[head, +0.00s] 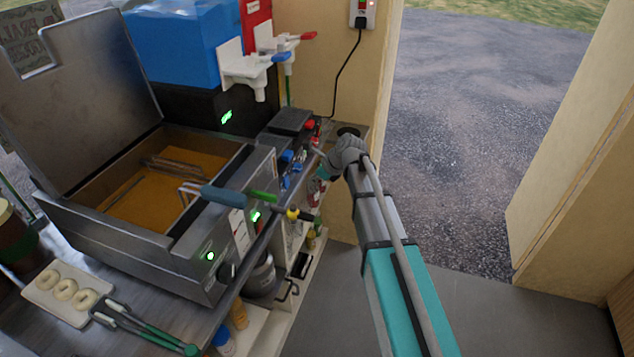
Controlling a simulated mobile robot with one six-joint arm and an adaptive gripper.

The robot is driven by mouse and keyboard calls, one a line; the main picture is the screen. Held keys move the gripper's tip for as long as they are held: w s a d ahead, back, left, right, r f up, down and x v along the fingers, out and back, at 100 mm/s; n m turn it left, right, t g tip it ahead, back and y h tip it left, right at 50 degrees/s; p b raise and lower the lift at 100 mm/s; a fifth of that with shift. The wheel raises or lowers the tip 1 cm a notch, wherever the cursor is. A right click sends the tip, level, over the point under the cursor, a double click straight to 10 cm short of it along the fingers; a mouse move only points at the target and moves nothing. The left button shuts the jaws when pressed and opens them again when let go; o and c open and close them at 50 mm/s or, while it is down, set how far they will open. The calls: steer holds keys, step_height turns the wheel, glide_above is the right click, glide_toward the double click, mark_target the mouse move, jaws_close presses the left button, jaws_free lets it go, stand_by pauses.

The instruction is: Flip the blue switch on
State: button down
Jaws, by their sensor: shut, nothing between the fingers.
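Several small blue parts, one of them here (287,156), sit beside red ones (309,125) on the dark control box at the back of the counter. They are small, and I cannot tell which is the blue switch or which way it is set. My gripper (318,153) is shut and empty, at the counter's right edge. It is just right of the blue parts, and its fingertips partly cover the panel front. I cannot tell whether it touches anything.
A fryer (200,255) with an open lid and baskets in yellow oil fills the left. Its basket handle (222,198) sticks out rightward. Doughnuts on a board (45,278) and tongs (130,325) lie in front. Blue and red dispensers stand behind. The floor (340,310) at right is clear.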

mark_target(288, 184)
steer(key=shift+w+a+f+b, duration=0.35)
steer(key=shift+a+f+b, duration=0.15)
steer(key=shift+a, duration=0.45)
steer(key=shift+w+a+f+b, duration=0.35)
steer(key=shift+a+f, duration=0.2)
steer(key=shift+a, duration=0.4)
steer(key=shift+w+a+f+b, duration=0.3)
steer(key=shift+a+f+b, duration=0.2)
steer(key=shift+a, duration=0.45)
steer(key=shift+a, duration=0.1)
steer(key=shift+w, duration=0.1)
steer(key=shift+r+p, duration=0.7)
steer(key=shift+r, duration=0.05)
